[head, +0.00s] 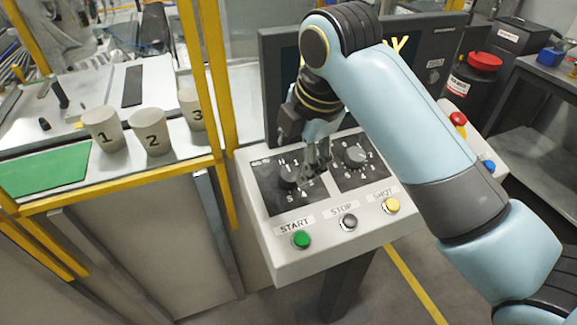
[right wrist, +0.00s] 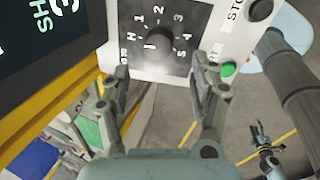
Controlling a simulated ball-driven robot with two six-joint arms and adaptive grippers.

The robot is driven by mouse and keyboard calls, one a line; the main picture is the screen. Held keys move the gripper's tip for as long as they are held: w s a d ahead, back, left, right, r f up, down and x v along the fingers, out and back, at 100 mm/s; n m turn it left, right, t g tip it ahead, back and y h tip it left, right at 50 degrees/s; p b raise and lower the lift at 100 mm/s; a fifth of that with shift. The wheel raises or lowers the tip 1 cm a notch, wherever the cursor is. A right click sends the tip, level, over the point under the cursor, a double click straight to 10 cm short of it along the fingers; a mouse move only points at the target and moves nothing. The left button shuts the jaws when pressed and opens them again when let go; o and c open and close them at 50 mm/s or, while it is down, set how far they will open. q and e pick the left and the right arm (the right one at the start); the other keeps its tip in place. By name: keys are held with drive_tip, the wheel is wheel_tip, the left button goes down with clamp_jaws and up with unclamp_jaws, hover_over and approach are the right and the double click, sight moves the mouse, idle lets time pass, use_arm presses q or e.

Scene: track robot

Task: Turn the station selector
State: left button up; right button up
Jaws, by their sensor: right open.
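The station selector is a dark round knob on the left black plate of the grey control box; it shows in the head view (head: 289,178) partly behind my gripper. In the right wrist view the knob (right wrist: 160,41) has H, 1, 2, 3, 4 and S around it. A pale mark on it points left, near the H. My right gripper (head: 318,165) is over the box, and its spread fingers show in the right wrist view (right wrist: 163,88). They are empty, with the knob beyond the tips. What seems my left gripper (right wrist: 265,145) is small at lower right there.
A second knob (head: 354,157) is on the right plate. A green START button (head: 301,240), a dark STOP button (head: 348,222) and a yellow SHOT button (head: 391,205) line the front. A dark screen (head: 275,85) stands behind. A yellow post (head: 212,80) stands left.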

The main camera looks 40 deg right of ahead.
sight(290, 174)
drive_tip(key=x, duration=0.3)
drive_tip(key=shift+w+f, duration=0.15)
drive_tip(key=shift+f, duration=0.15)
drive_tip(key=x, duration=0.2)
drive_tip(key=shift+w+f+p, duration=0.2)
drive_tip(key=shift+f+p, duration=0.1)
drive_tip(key=shift+f, duration=0.2)
drive_tip(key=shift+c, duration=0.4)
drive_tip(key=c, duration=1.1)
use_arm(q)
drive_tip(key=shift+w+r, duration=0.35)
drive_tip(key=shift+r, duration=0.05)
use_arm(e)
drive_tip(key=shift+o, duration=0.2)
